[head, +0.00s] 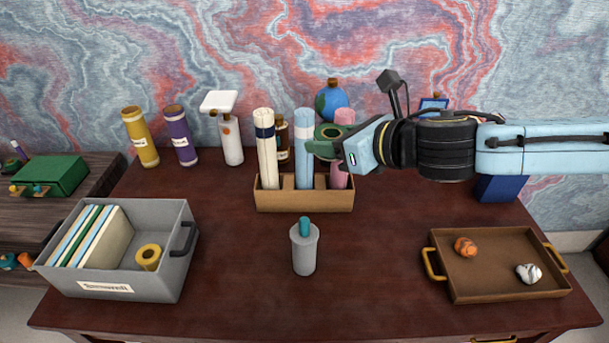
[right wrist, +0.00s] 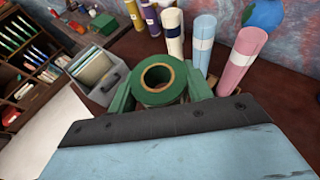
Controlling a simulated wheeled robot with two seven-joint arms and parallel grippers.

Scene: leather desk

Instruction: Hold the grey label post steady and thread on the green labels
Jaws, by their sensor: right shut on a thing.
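The grey label post (head: 304,256) stands upright on the desk at front centre, with a teal peg on top. My right gripper (head: 323,145) comes in from the right and is shut on a green label roll (right wrist: 161,95). In the right wrist view the roll sits between the two green fingers, its hole facing up and empty. In the head view the roll is up in front of the paper rolls, behind and above the post, apart from it. My left gripper is not in view.
A wooden holder (head: 304,203) with tall paper rolls stands behind the post. A grey bin (head: 182,254) with folders and a yellow roll (head: 148,257) is at left. A brown tray (head: 500,278) with two balls is at right. Desk beside the post is clear.

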